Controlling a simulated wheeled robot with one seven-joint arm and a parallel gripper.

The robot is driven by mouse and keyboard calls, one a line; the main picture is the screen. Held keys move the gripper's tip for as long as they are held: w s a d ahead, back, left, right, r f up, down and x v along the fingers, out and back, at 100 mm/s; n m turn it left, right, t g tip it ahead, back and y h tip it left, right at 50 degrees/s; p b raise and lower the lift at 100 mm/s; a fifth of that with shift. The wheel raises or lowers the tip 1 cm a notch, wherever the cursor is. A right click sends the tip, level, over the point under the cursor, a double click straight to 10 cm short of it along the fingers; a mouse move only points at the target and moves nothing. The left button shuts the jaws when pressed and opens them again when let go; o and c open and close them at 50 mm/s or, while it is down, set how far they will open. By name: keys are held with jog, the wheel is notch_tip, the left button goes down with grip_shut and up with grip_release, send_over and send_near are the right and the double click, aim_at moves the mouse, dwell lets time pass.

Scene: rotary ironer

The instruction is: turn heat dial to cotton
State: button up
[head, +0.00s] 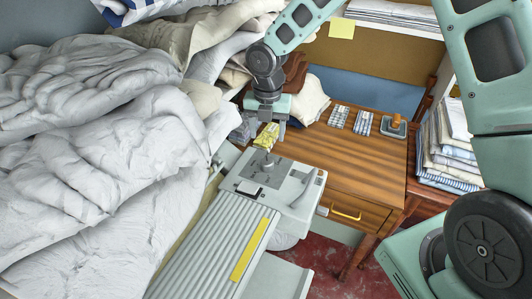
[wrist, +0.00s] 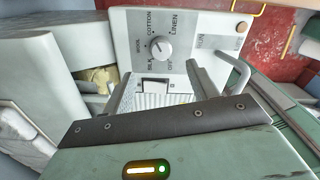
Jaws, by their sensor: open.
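The heat dial (wrist: 159,48) is a round grey knob on the ironer's pale control panel (wrist: 122,25), with WOOL, COTTON, LINEN, SILK and OFF printed around it. A light mark on the knob seems to point to its upper left; I cannot tell the exact setting. In the head view the dial (head: 267,163) sits on the panel at the ironer's far end. My gripper (head: 268,126) is above and behind it, pointing down, apart from it. In the wrist view my gripper (wrist: 158,84) is open and empty, its fingers below the dial in the picture.
A curved grey handle (wrist: 238,75) rises at the panel's side. A wooden desk (head: 340,150) stands behind, with small folded cloths. Heaped pale laundry (head: 90,130) fills the left. A yellow crumpled item (head: 268,136) lies behind the panel.

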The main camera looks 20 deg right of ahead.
aim_at(267, 160)
notch_tip(267, 160, down, 11)
jog(key=shift+r+p, duration=0.15)
jog(key=shift+p, duration=0.9)
jog(key=shift+c, duration=0.3)
jog(key=c, duration=0.9)
